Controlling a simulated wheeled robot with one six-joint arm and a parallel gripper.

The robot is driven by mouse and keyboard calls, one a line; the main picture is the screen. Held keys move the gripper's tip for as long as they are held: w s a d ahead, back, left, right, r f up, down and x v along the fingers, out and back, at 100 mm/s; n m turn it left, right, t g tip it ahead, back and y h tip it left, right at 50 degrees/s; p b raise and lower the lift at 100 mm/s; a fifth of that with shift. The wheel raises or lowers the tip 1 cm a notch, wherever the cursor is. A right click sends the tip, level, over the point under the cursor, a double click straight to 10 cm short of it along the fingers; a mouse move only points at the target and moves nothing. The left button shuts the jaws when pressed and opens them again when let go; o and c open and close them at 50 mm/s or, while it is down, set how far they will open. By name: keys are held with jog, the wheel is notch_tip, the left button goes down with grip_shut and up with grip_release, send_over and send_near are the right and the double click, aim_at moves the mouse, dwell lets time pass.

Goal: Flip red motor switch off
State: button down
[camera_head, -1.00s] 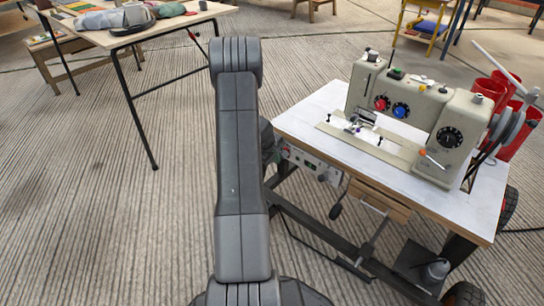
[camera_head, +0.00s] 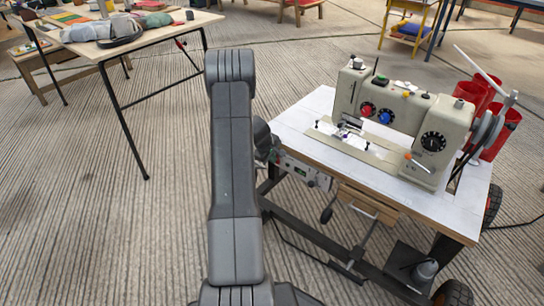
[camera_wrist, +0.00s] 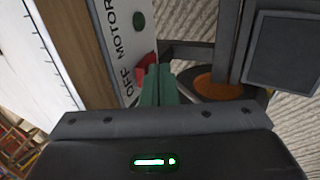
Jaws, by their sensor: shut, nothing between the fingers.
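The motor switch panel (camera_wrist: 128,50) is a pale plate lettered "OFF" and "MOTOR" in the wrist view. My gripper (camera_wrist: 158,72) has green fingers, shut together and empty. Their tips are at the red part and hide some of it; I cannot tell whether they touch it. In the head view the switch box (camera_head: 308,174) hangs under the front edge of the sewing table, and my arm hides most of the gripper.
The sewing machine (camera_head: 405,120) stands on the white-topped table (camera_head: 300,117), with red cones (camera_head: 492,125) at its right. A dark frame with wheels is below. Another table (camera_head: 165,32) with cloth stands at the back left. Striped floor lies open at left.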

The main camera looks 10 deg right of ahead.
jog(key=shift+w+d+r+p, duration=0.2)
jog(key=shift+r+p, duration=0.35)
jog(key=shift+p, duration=1.55)
jog(key=shift+f+b, duration=0.3)
jog(key=shift+r+p, duration=0.45)
jog(key=shift+r, duration=0.3)
